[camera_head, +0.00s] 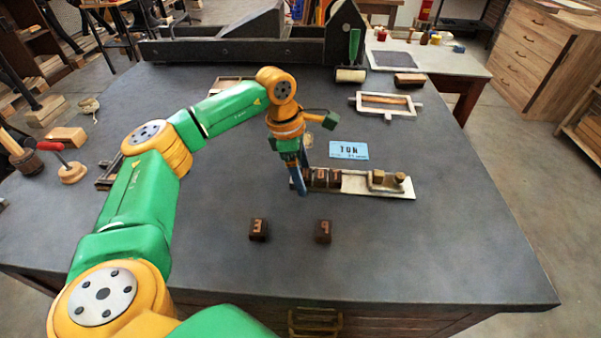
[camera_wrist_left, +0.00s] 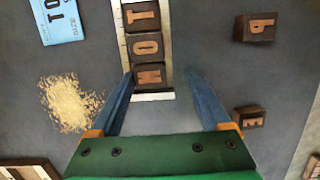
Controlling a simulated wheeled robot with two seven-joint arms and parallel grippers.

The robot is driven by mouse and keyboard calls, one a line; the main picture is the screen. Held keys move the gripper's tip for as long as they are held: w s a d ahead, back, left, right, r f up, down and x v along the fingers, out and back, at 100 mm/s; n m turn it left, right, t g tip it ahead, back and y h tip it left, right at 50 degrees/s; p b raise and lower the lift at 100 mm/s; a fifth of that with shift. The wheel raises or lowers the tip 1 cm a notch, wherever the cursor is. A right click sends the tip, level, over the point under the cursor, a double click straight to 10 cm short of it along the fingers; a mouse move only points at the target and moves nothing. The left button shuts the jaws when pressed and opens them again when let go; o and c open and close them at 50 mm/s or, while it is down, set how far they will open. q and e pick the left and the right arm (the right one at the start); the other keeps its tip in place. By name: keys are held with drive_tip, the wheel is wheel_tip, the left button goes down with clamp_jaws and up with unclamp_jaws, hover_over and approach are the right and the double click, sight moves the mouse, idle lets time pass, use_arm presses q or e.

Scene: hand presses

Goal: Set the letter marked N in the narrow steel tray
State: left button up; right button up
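The narrow steel tray (camera_head: 402,189) lies on the grey bench, and its rim also shows in the left wrist view (camera_wrist_left: 168,20). The letter marked N (camera_wrist_left: 150,77), a dark block with a pale tan face, sits at the tray's near-left end beside the letter O (camera_wrist_left: 148,46) and the letter T (camera_wrist_left: 142,16). My left gripper (camera_head: 302,188) is over that end, fingers apart. In the left wrist view its fingertips (camera_wrist_left: 159,76) stand on either side of the N, with a gap at the right finger. My right gripper is out of view.
Two loose letter blocks, an E (camera_head: 258,230) and another (camera_head: 323,232), lie in front of the tray. A blue card reading TON (camera_head: 348,150) lies behind it. A framed piece (camera_head: 387,104) and a roller (camera_head: 350,75) are farther back. The bench's front right is clear.

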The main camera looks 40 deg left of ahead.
use_arm(q)
drive_tip(key=shift+s+f, duration=0.1)
drive_tip(key=shift+s, duration=0.15)
drive_tip(key=r, duration=0.1)
drive_tip(key=w+a+r, duration=0.1)
drive_tip(key=r, duration=0.1)
drive_tip(key=w+r, duration=0.1)
drive_tip(key=r, duration=0.1)
drive_tip(key=shift+a, duration=0.4)
drive_tip(key=v, duration=0.7)
drive_tip(key=shift+s, duration=0.25)
drive_tip(key=shift+s+d, duration=0.1)
